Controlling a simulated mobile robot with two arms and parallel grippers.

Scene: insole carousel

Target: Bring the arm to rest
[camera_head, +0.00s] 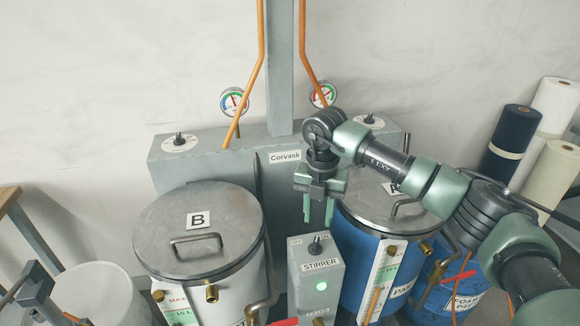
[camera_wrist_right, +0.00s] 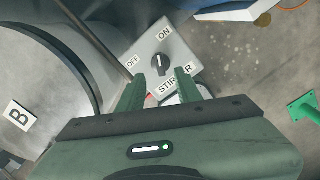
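My right arm (camera_head: 440,190) reaches in from the right. Its right gripper (camera_head: 318,220) hangs pointing down above and behind the stirrer box (camera_head: 319,276), between the two tanks. Its two green fingers are apart with nothing between them. In the right wrist view the open right gripper (camera_wrist_right: 161,85) points at the stirrer plate, with the black knob (camera_wrist_right: 160,65) beyond the fingertips and apart from them as far as I can tell. The knob (camera_head: 316,246) shows in the head view too. A green lamp (camera_head: 321,286) on the box is lit. My left gripper is not in view.
A lidded tank marked B (camera_head: 160,235) stands at left, a blue tank (camera_head: 355,250) at right, partly behind my arm. A grey post (camera_head: 280,70) and gauges (camera_head: 234,101) rise behind. The space above tank B is free.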

